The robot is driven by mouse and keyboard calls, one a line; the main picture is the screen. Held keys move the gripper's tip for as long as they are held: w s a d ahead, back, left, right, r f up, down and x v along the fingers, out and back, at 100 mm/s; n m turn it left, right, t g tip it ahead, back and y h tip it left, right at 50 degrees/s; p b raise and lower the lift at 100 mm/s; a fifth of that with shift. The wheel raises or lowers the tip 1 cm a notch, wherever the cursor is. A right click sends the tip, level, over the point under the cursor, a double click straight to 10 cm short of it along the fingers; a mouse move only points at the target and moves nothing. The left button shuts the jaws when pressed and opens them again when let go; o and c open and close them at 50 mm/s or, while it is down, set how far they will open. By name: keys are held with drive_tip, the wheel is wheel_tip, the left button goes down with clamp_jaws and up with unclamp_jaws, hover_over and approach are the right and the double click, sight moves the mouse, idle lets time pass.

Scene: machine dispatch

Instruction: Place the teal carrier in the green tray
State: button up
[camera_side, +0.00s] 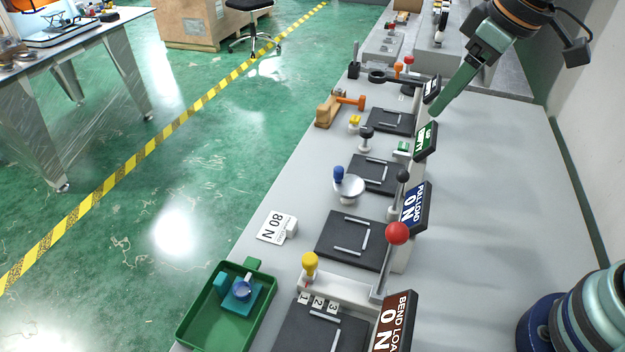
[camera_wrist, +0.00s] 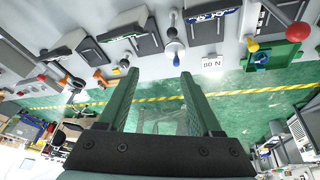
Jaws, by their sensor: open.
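The green tray (camera_side: 213,323) sits at the front left edge of the bench in the side view. The teal carrier (camera_side: 227,283) lies inside it toward the far end, with a round blue part on it. The wrist view shows the tray (camera_wrist: 287,53) at the right, with the teal carrier (camera_wrist: 261,59) in it. My gripper (camera_side: 437,109) is raised above the bench, far from the tray, beside the green-labelled sign. In the wrist view its two green fingers (camera_wrist: 160,74) are spread with nothing between them.
A row of dark fixtures (camera_side: 345,240) with upright signs runs along the bench. A red-knobbed lever (camera_side: 397,233) and a yellow-knobbed stamp (camera_side: 310,264) stand near the tray. An "80 N" card (camera_side: 272,227) lies behind it.

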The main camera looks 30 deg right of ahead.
drive_tip(key=s+d+f+m+t+h, duration=0.1)
drive_tip(key=s+d+f+m, duration=0.1)
drive_tip(key=s+d+m, duration=0.2)
drive_tip(key=s+d, duration=0.1)
drive_tip(key=d, duration=0.2)
drive_tip(key=shift+m, duration=0.3)
idle(0.8)
